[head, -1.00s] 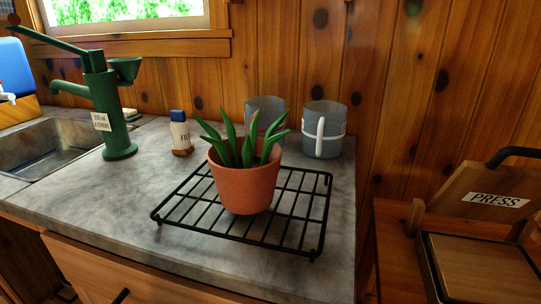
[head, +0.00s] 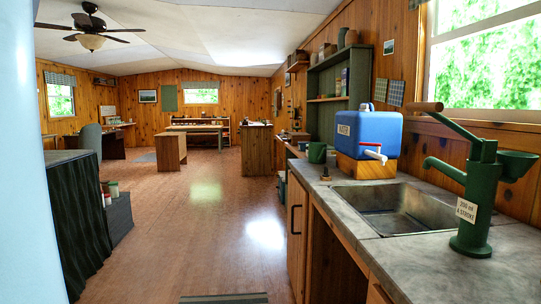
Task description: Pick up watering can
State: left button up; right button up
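I cannot make out a watering can in the head view. Neither of my grippers is in view. A small dark green cup-like vessel (head: 317,153) stands on the far part of the counter, left of the blue water container (head: 368,135). It is too small to tell more about it. The green hand pump (head: 474,205) stands on the counter at the right, beside the sink.
The stone counter (head: 430,262) with a metal sink (head: 395,208) runs along the right. The wooden floor (head: 195,225) is open down the middle. A dark draped piece (head: 78,215) stands at the left. A wooden table (head: 172,150) stands farther back.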

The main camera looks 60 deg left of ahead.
aim_at(317, 154)
jog(key=u, duration=1.55)
jog(key=z, duration=1.75)
jog(key=u, duration=1.75)
jog(key=i+j+u, duration=0.3)
jog(key=i, duration=0.2)
jog(key=i+u, duration=0.3)
jog(key=i, duration=0.2)
jog(key=i+j, duration=0.1)
jog(key=i, duration=1.55)
